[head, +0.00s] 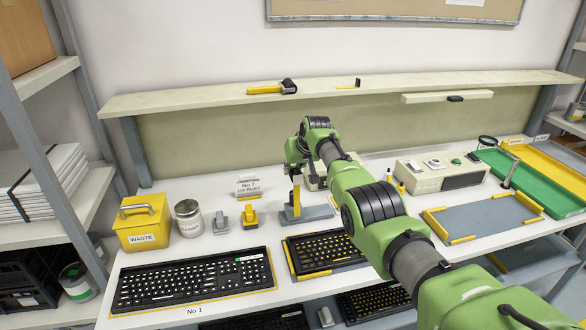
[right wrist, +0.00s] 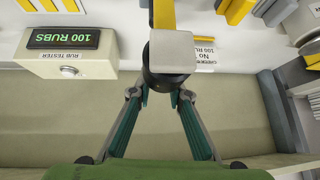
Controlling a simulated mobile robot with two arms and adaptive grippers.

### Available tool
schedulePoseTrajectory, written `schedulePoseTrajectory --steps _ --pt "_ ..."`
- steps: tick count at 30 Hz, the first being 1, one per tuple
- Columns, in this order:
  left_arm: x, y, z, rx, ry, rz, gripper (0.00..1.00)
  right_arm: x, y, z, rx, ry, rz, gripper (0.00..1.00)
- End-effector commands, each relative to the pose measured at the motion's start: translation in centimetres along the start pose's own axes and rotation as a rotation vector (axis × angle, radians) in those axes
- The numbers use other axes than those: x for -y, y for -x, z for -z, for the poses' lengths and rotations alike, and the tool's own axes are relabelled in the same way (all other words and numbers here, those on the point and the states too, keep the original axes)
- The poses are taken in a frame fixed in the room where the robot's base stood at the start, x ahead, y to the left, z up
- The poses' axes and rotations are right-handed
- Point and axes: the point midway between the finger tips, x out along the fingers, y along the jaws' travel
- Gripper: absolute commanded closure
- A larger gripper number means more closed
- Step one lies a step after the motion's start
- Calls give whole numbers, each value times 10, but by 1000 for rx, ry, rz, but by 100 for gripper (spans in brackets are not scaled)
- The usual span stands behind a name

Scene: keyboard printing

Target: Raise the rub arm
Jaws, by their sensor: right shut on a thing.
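The rub arm (head: 297,196) is partly hidden under my right gripper (head: 294,172), above a grey base (head: 318,212) at the middle of the bench. In the right wrist view the rub arm shows as a yellow bar (right wrist: 162,14) with a grey block (right wrist: 172,52) and a dark round knob (right wrist: 158,80). My right gripper (right wrist: 163,97) has its fingertips on both sides of the knob and is shut on it. The rub tester (right wrist: 88,67) reads "100 RUBS". My left gripper is not in view.
A No 1 keyboard (head: 193,282) and a second keyboard (head: 325,252) lie in front. A yellow waste bin (head: 143,222), a tin (head: 188,218) and small stamp-like blocks stand left. A cream box (head: 440,173), a grey framed mat (head: 482,216) and a green tray (head: 520,178) are right.

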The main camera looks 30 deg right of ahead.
Motion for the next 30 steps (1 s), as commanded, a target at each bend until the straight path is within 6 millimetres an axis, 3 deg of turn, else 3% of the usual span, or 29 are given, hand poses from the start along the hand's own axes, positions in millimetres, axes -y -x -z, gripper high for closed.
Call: schedulePoseTrajectory --steps 1,15,16,18,30 --pt "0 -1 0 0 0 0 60 1 -8 -13 25 5 1 100" --pt "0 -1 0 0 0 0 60 2 -8 -13 26 5 2 100" --pt "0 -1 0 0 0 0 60 2 -8 -13 26 5 2 78" --pt "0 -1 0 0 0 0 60 2 -8 -13 25 4 2 66" --pt "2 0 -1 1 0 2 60 0 -2 -6 11 1 0 66"
